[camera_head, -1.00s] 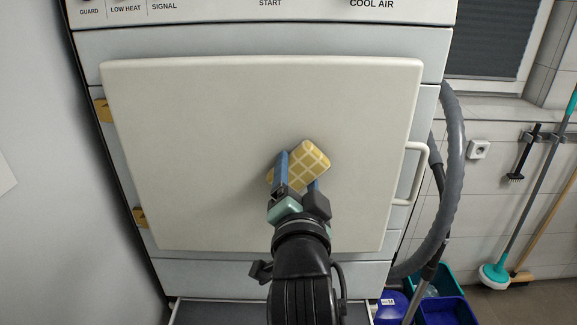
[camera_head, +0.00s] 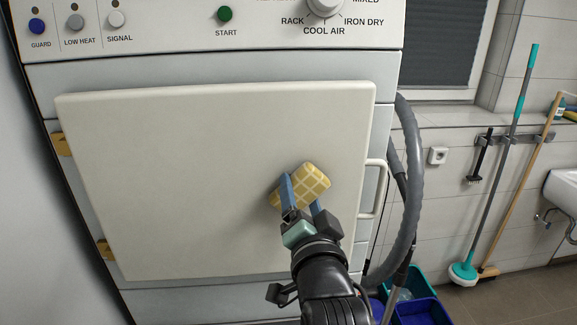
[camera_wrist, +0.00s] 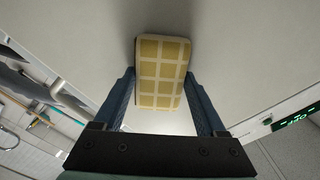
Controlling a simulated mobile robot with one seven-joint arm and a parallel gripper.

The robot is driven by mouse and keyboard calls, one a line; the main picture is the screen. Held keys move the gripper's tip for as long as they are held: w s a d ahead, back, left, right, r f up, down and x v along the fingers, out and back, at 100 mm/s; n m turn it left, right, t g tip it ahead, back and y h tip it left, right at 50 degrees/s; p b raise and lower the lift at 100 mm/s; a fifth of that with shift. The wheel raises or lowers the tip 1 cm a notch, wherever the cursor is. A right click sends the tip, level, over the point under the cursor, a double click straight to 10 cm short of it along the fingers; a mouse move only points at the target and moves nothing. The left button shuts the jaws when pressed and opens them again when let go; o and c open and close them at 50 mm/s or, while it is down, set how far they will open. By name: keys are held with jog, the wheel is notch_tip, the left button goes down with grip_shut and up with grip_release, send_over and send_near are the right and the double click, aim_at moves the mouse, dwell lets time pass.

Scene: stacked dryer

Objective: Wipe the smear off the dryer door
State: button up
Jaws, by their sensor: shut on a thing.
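The dryer door (camera_head: 170,180) is a broad cream panel, with brass hinges at its left and a pale handle (camera_head: 377,188) at its right. My gripper (camera_head: 303,192) is shut on a yellow sponge with a pale grid (camera_head: 313,182), in front of the right half of the door. In the wrist view the sponge (camera_wrist: 162,72) sits between the two blue fingers, its far end at the door surface (camera_wrist: 90,35). I cannot tell if it touches. I see no smear on the visible door; the patch behind the sponge and gripper is hidden.
A control panel (camera_head: 180,30) with buttons and a knob is above the door. A grey hose (camera_head: 412,190) runs down the dryer's right side. Blue bins (camera_head: 425,312) stand on the floor at lower right. Brooms (camera_head: 500,180) and a sink (camera_head: 563,195) are further right.

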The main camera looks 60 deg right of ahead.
aim_at(224, 190)
jog(key=shift+w+a+b, duration=0.9)
jog(key=shift+w+a, duration=0.5)
jog(key=shift+w, duration=0.2)
jog(key=shift+w+a+b, duration=0.85)
jog(key=shift+w+a, duration=0.5)
jog(key=shift+w, duration=0.3)
jog(key=shift+w+a+b, duration=0.9)
jog(key=shift+w+a, duration=0.5)
jog(key=shift+w, duration=0.2)
jog(key=b+v, duration=0.1)
jog(key=v, duration=0.5)
jog(key=shift+s, duration=0.1)
jog(key=v, duration=0.2)
jog(key=shift+s+a+b, duration=0.3)
jog(key=shift+b, duration=0.1)
